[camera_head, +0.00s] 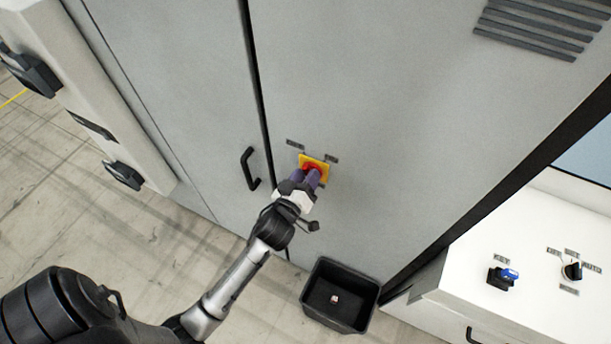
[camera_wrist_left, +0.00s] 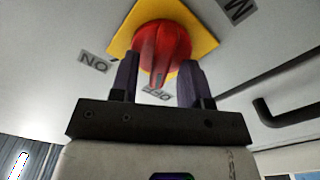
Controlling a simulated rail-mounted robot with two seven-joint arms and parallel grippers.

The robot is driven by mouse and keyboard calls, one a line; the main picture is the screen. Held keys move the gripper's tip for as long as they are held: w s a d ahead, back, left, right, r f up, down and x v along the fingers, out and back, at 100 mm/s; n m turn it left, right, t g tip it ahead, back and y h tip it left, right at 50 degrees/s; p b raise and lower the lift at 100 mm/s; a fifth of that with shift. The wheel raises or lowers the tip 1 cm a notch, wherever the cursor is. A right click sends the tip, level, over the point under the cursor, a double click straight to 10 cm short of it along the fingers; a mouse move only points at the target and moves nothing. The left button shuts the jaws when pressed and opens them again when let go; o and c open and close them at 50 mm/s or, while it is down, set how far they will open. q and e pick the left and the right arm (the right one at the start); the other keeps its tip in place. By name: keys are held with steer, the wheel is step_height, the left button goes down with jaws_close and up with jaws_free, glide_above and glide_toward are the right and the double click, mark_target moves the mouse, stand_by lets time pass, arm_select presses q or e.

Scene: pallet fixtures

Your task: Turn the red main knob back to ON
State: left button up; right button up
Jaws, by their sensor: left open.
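The red main knob (camera_head: 311,168) sits on a yellow plate (camera_head: 325,161) on the grey cabinet front. In the left wrist view the knob (camera_wrist_left: 163,45) fills the top middle, with its ridge pointing at the OFF label (camera_wrist_left: 157,93). The ON label (camera_wrist_left: 95,63) is to the left of the plate, seen upside down. My left gripper (camera_head: 312,178) is at the knob. In the left wrist view its open purple fingers (camera_wrist_left: 158,72) stand on either side of the knob's lower part; I cannot tell whether they touch it. My right gripper is out of view.
A black door handle (camera_head: 249,168) is left of the knob. A black bin (camera_head: 372,290) with a small object inside stands on the floor below. A white console (camera_head: 535,250) at the right carries a blue key switch (camera_head: 510,273) and a black selector (camera_head: 573,271).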

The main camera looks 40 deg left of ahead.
arm_select(q)
steer(key=shift+c, duration=0.2)
jaws_close()
steer(key=m+p, duration=0.1)
steer(key=m, duration=0.3)
steer(key=m+p, duration=0.1)
steer(key=m, duration=0.6)
steer(key=shift+w+d+m+p, duration=0.1)
steer(key=shift+d+m+p, duration=0.2)
steer(key=shift+d+p, duration=0.1)
steer(key=shift+m, duration=0.3)
stand_by(0.4)
